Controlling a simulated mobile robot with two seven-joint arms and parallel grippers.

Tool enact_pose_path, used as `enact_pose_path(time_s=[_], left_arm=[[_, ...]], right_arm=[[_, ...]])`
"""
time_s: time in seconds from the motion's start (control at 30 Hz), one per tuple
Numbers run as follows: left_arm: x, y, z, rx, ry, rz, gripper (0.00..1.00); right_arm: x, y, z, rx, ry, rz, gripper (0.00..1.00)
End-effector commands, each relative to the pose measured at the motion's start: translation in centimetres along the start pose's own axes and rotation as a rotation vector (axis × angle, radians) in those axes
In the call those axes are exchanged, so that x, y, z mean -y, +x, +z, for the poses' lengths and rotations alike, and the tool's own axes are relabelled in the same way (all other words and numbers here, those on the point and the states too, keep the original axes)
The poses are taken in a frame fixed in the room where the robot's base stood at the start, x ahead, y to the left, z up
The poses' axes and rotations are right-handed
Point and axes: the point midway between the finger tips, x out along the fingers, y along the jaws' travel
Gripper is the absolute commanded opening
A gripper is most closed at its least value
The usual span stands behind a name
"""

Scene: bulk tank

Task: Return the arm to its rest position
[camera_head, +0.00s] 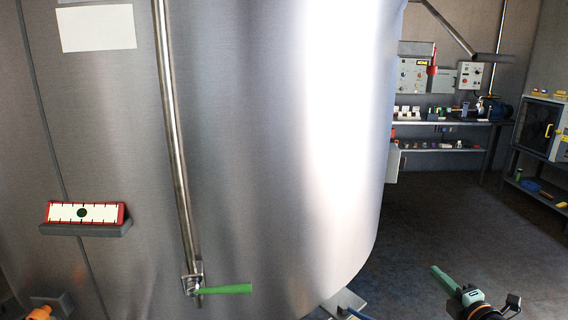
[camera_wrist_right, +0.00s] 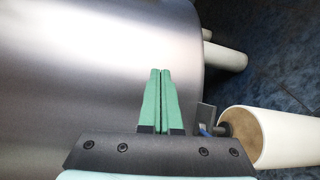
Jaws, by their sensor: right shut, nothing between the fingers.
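My right gripper (camera_head: 437,269) is at the lower right of the head view, over the dark floor and apart from the tank (camera_head: 270,130). Its green fingers point up and left in that view. In the right wrist view the two green fingers (camera_wrist_right: 160,72) lie side by side, shut and empty, with the tank's metal wall behind them.
A pipe (camera_head: 178,140) runs down the tank to a valve with a green handle (camera_head: 222,289). A red-framed gauge (camera_head: 85,213) sits on a small ledge. A bench (camera_head: 440,122) and a cabinet (camera_head: 547,125) stand at the back right. The floor (camera_head: 440,215) between is clear.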

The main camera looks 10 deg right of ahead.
Motion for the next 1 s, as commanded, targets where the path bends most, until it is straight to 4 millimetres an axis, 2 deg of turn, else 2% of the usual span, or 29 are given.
enact_pose_path(time_s=[0.03,0.1,0.17,0.2,0.3,0.43,0.6,0.73,0.8,1.0], left_arm=[[0.0,0.0,0.1,0.001,-0.001,0.000,0.50],[-0.1,-0.1,0.1,0.003,-0.002,0.001,0.50],[-0.1,-0.1,0.2,0.005,-0.002,0.001,0.50],[-0.1,-0.1,0.3,0.005,-0.003,0.001,0.50],[-0.1,-0.1,0.3,0.005,-0.005,0.001,0.50],[-0.2,-0.1,0.2,0.005,-0.007,0.001,0.50],[-0.2,-0.1,0.3,0.005,-0.008,0.002,0.50],[-0.2,-0.3,0.0,0.005,-0.007,0.002,0.50],[-0.3,-2.1,-1.9,0.008,-0.008,-0.001,0.50],[0.2,-5.3,-4.9,-0.007,-0.012,-0.024,0.50]], right_arm=[[3.2,-1.2,-2.8,-0.010,0.122,-0.053,0.00],[6.9,-3.0,-6.4,-0.013,0.283,-0.124,0.00],[9.7,-4.8,-9.6,-0.011,0.424,-0.191,0.00],[11.4,-6.1,-11.7,-0.007,0.516,-0.237,0.00],[15.0,-9.8,-17.4,0.010,0.751,-0.360,0.00],[17.9,-14.9,-24.6,0.044,1.042,-0.526,0.00],[18.7,-20.8,-32.9,0.094,1.372,-0.724,0.00],[17.3,-24.6,-38.2,0.131,1.596,-0.863,0.00],[15.2,-24.4,-36.7,0.137,1.568,-0.841,0.00],[11.7,-25.0,-35.0,0.156,1.566,-0.822,0.00]])
